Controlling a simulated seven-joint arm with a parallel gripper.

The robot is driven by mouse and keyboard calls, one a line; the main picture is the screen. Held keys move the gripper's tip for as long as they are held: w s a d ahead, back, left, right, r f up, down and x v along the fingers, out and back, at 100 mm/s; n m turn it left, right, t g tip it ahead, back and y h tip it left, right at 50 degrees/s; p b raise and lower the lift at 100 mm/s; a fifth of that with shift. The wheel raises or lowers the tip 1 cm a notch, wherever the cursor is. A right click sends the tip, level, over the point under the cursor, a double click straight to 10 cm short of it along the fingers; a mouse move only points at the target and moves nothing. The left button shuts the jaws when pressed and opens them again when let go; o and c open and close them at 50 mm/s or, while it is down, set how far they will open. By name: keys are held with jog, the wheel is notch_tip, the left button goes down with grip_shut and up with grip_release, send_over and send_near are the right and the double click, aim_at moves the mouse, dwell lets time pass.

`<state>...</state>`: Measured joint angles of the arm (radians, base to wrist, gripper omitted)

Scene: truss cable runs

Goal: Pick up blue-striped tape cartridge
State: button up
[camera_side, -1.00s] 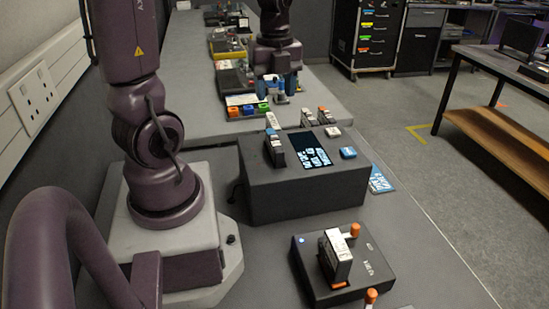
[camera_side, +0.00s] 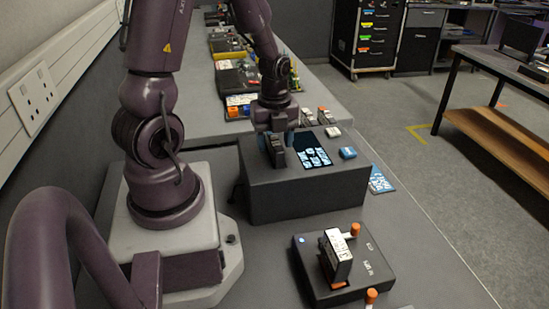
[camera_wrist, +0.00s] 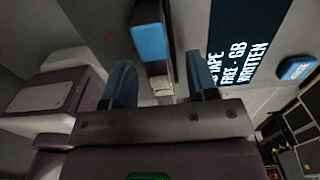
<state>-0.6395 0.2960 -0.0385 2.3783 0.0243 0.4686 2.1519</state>
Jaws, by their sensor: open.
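The blue-striped tape cartridge (camera_side: 277,156) stands upright on the left part of the top of a dark box (camera_side: 300,192). My gripper (camera_side: 278,139) is right at its upper end and hides most of it in the side view. In the wrist view, the cartridge (camera_wrist: 150,43) shows a blue face and a pale lower part. It lies between the lines of my two blue fingers (camera_wrist: 162,82), which are apart with a gap on each side. I cannot tell how far down the fingers reach beside it.
A dark screen with pale text (camera_side: 311,150) and a blue button (camera_side: 348,153) are on the box top. Other cartridges (camera_side: 325,115) stand behind. In front, a device (camera_side: 345,288) with orange knobs holds a white-labelled cartridge (camera_side: 338,256).

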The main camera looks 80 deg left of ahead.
jog(key=shift+f, duration=0.35)
jog(key=shift+c, duration=0.4)
grip_shut()
jog(key=shift+r, duration=0.15)
